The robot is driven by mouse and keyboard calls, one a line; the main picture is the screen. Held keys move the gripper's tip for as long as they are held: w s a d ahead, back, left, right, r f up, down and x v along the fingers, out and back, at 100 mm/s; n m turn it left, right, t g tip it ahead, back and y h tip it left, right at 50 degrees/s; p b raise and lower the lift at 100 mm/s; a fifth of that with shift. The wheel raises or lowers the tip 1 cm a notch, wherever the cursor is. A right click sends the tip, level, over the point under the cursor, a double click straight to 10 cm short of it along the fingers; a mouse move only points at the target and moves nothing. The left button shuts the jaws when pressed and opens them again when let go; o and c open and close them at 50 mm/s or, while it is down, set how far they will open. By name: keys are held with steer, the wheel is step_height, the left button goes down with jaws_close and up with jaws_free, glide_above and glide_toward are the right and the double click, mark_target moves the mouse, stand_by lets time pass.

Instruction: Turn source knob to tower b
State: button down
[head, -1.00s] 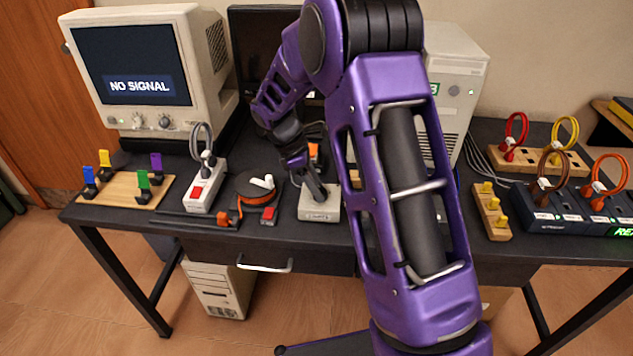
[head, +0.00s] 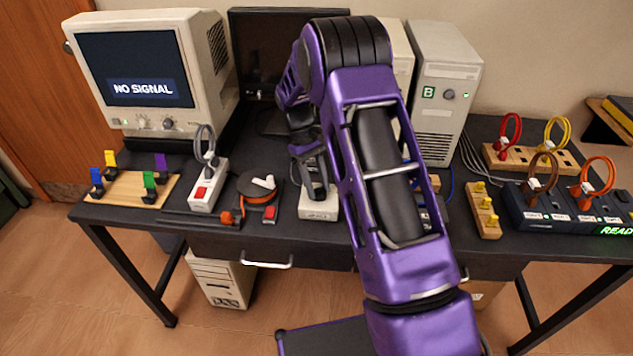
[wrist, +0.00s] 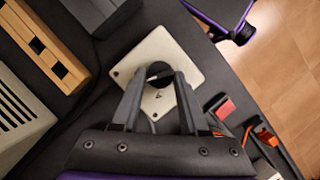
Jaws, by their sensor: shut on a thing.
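The source knob (wrist: 158,70) is a round black knob on a small pale box (wrist: 180,45), seen in the wrist view. The box (head: 318,212) also shows in the head view, near the front edge of the desk. My gripper (wrist: 157,82) is over the box with its two fingers closed on either side of the knob. In the head view my gripper (head: 315,190) hides the knob. The knob's pointer cannot be made out. Tower B (head: 445,90), a beige computer with a green B label, stands behind my arm at the back.
A CRT monitor (head: 135,70) reads NO SIGNAL. A power strip (head: 208,185) and an orange reel (head: 258,188) lie left of the box. A yellow-pegged wooden block (head: 485,212) and a dark dock (head: 560,208) are at right. A dark flat screen (head: 270,50) stands behind.

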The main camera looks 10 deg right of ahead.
steer(key=m, duration=0.2)
steer(key=m+y, duration=0.1)
steer(key=m, duration=0.1)
steer(key=shift+d+y+p, duration=0.1)
steer(key=shift+y+p, duration=0.2)
stand_by(0.5)
steer(key=shift+c, duration=2.2)
jaws_free()
steer(key=shift+r, duration=0.1)
steer(key=p+v, duration=0.1)
steer(key=v, duration=1.6)
steer(key=shift+w, duration=0.3)
steer(key=shift+d, duration=0.1)
